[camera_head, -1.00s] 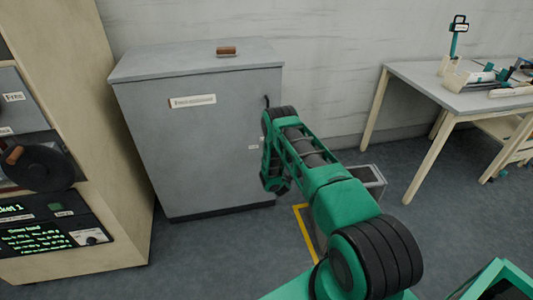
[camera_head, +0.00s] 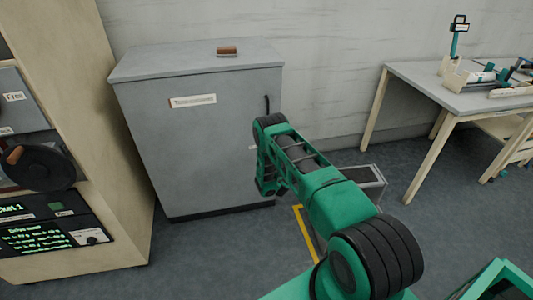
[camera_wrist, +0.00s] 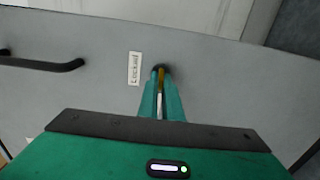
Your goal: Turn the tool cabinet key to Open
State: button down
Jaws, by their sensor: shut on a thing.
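The grey tool cabinet (camera_head: 195,130) stands against the wall, its door closed. In the wrist view its grey door face (camera_wrist: 220,80) fills the picture, with a small white label (camera_wrist: 135,68) that seems to read "Locked". Beside the label is a dark round lock (camera_wrist: 159,70). My gripper (camera_wrist: 160,95) is at the lock, its green fingers shut on a thin brass-coloured key (camera_wrist: 161,80). Most of the key is hidden between the fingers. In the head view my arm covers the lock and the fingers.
A black door handle (camera_wrist: 45,64) sticks out left of the label. A brown-topped block (camera_head: 227,51) lies on the cabinet. A beige machine (camera_head: 85,130) stands at left, a table (camera_head: 440,88) at right. A grey open bin (camera_head: 365,177) stands behind my arm.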

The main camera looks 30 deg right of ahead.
jog(key=shift+a+f, duration=0.15)
jog(key=shift+a, duration=0.15)
jog(key=c, duration=2)
grip_release()
jog(key=shift+o, duration=0.3)
jog(key=shift+d, duration=0.1)
jog(key=shift+d, duration=0.1)
jog(key=v, duration=1)
jog(key=shift+s, duration=0.35)
